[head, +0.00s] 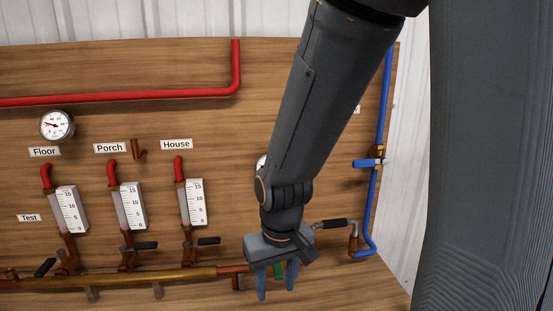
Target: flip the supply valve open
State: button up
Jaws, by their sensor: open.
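No label reading "supply" is readable, so I cannot tell for sure which valve is the supply valve. On the right of the board, a blue pipe (384,90) carries a valve with a blue handle (367,163) lying level. Lower down, a valve with a black-gripped lever (333,224) sits near the pipe's bottom bend, its lever pointing left. My gripper (276,294) hangs fingers down in front of the board, left of and below that lever. It is open and nothing shows held. A small green part (278,271) shows behind the fingers. My arm hides part of the board.
The wooden board (100,75) holds a red pipe (120,98), a round gauge (57,125) and flow meters labelled Floor, Porch and House. Black-handled valves sit below the meters, above a brass manifold (130,280). Another label at right is mostly hidden by my arm.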

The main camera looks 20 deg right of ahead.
aim_at(361, 164)
jog(key=k, duration=1)
jog(key=u, duration=0.8)
jog(key=i, duration=1.3)
jog(key=z, duration=1.55)
